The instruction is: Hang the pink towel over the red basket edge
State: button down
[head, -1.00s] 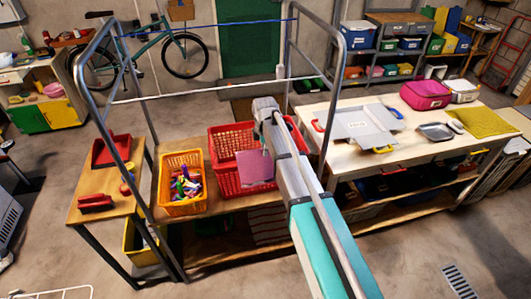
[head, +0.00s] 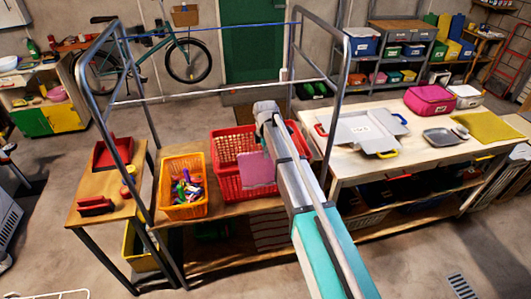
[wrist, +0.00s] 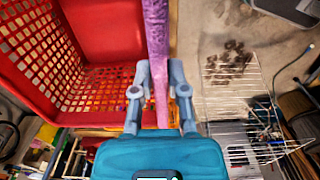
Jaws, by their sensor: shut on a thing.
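The pink towel (head: 257,168) hangs down from my gripper in the head view, in front of part of the red basket (head: 229,186). In the wrist view the towel (wrist: 158,45) is a narrow strip seen edge-on. My gripper (wrist: 158,77) is shut on it, one finger on each side. The red basket (wrist: 110,35) fills the upper left of the wrist view, with its side wall close to the towel. I cannot tell whether the towel touches the basket. In the head view my arm hides the fingers and part of the basket.
An orange basket (head: 184,208) with clothespins stands left of the red basket. A grey metal frame (head: 345,90) rises around the bench. A white table (head: 360,170) with a grey tray (head: 360,128) is at the right. A wire rack (wrist: 235,110) shows in the wrist view.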

aim_at(266, 163)
jog(key=shift+f+b, duration=2.75)
jog(key=shift+f, duration=0.25)
jog(key=c, duration=0.6)
grip_release()
jog(key=shift+r, duration=0.2)
notch_tip(266, 163, up, 8)
jog(key=p, duration=0.8)
jog(key=s+d, duration=0.1)
jog(key=s, duration=0.4)
jog(key=s+d, duration=0.2)
jog(key=s, duration=0.3)
jog(key=s+d, duration=0.1)
jog(key=s, duration=0.4)
jog(key=shift+s+d, duration=0.2)
jog(key=shift+d, duration=0.05)
